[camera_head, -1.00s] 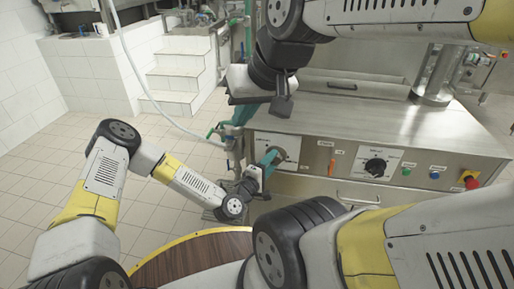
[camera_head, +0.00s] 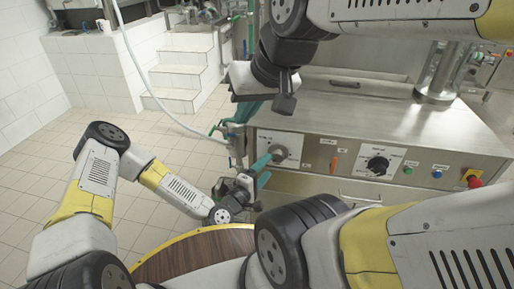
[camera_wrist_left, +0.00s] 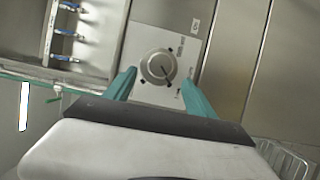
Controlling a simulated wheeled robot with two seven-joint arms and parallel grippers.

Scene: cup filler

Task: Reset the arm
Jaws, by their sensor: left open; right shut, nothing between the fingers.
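My left gripper (camera_head: 266,168) is in front of the machine's front panel, with its two teal fingers spread and nothing between them. In the left wrist view the fingers (camera_wrist_left: 159,80) point at a round grey knob (camera_wrist_left: 158,67) on a white plate, and the knob shows in the gap between them. The knob also shows in the head view (camera_head: 279,152), just beyond the fingertips. My right gripper (camera_head: 243,113) is at the upper middle, beside the machine's left end, with its teal fingers together. Its dark body hides part of it.
The steel machine (camera_head: 385,125) carries a black dial (camera_head: 377,166), coloured buttons and a red stop button (camera_head: 474,182). A round wooden top (camera_head: 190,252) with a yellow rim is at the lower middle. White steps (camera_head: 180,75) stand behind. The tiled floor at left is open.

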